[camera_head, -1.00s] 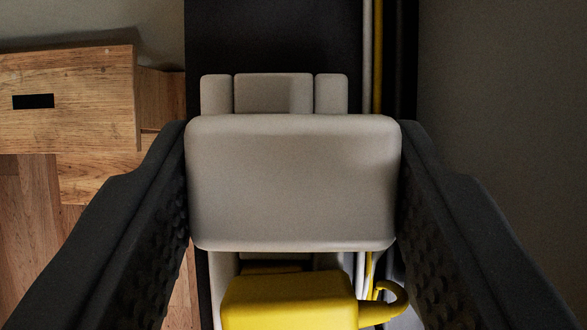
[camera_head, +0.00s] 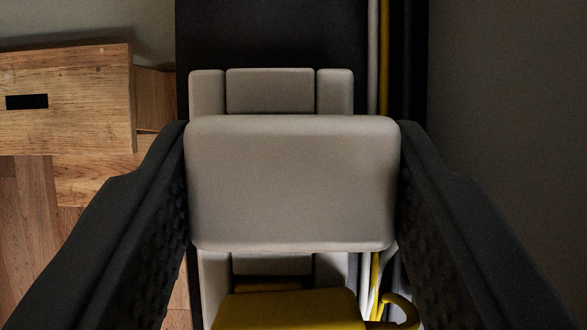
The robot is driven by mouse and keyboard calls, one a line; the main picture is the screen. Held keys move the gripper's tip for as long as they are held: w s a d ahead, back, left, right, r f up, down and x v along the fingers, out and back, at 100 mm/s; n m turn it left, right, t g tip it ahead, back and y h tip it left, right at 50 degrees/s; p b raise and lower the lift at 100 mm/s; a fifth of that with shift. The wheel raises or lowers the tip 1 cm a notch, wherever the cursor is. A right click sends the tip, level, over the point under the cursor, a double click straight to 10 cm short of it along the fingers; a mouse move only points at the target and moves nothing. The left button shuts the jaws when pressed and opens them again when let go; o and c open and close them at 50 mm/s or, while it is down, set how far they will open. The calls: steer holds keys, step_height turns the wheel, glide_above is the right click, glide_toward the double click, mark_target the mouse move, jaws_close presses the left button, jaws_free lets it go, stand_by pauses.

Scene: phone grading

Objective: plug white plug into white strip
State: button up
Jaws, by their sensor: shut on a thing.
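My gripper (camera_head: 293,183) is shut on the white plug (camera_head: 292,185), a pale block with rounded edges that spans the space between both fingers. Beyond and below the plug, parts of a pale white strip (camera_head: 206,90) show above its top edge and again under its lower edge. The plug hides the middle of the strip, so I cannot tell whether the plug touches it. The plug's underside and prongs are hidden.
A yellow plug (camera_head: 290,310) with a curved yellow cord sits at the bottom edge, close below the white plug. White and yellow cables (camera_head: 378,50) run along the right of a black surface (camera_head: 270,35). A wooden drawer unit (camera_head: 65,100) stands at left.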

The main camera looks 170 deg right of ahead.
steer(key=shift+s+f, duration=0.1)
steer(key=shift+f, duration=0.6)
stand_by(0.4)
steer(key=o, duration=1.3)
steer(key=shift+f, duration=0.1)
